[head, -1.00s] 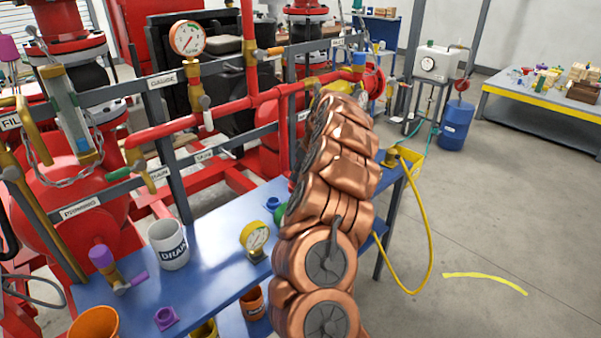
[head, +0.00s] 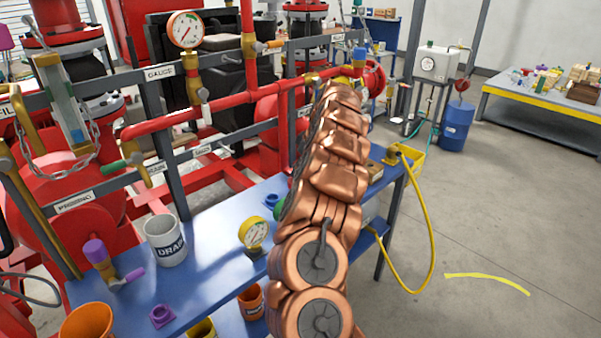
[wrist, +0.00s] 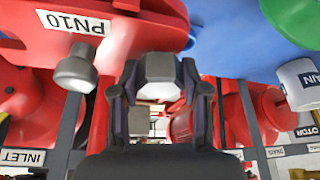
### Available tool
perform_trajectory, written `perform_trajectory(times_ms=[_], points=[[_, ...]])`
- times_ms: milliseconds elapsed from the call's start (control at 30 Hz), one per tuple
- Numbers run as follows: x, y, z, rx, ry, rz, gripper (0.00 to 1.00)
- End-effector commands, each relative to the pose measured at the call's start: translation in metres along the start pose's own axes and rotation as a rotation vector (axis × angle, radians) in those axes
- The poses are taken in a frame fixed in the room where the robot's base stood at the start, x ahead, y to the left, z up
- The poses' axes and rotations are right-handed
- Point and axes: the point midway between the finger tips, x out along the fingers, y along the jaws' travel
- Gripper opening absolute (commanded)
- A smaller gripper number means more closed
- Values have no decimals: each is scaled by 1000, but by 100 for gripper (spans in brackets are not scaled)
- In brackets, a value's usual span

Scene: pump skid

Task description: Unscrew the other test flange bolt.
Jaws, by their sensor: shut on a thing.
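In the wrist view, my gripper (wrist: 158,92) has its two dark fingers closed around a grey bolt head (wrist: 160,67). The bolt head sits between the fingertips, just in front of the red flange (wrist: 130,32); whether it is still threaded in cannot be told. A second grey bolt (wrist: 75,70) stands out of the red flange to the left, below a white PN10 label (wrist: 70,21). In the head view my copper-coloured arm hides the gripper and the bolts. A red flange-like ring (head: 376,80) shows beyond the arm.
A yellow hose (head: 431,235) hangs at the bench's right end.

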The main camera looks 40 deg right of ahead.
Motion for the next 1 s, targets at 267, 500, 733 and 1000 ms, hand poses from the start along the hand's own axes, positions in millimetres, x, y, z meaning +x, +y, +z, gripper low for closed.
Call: perform_trajectory(times_ms=[267,500,733,1000], points=[[2,2,2,-158,-3,-66,9],[1,2,1,-300,-3,-123,9],[-1,1,1,-431,-2,-179,9],[-4,1,0,-566,-2,-235,9]])
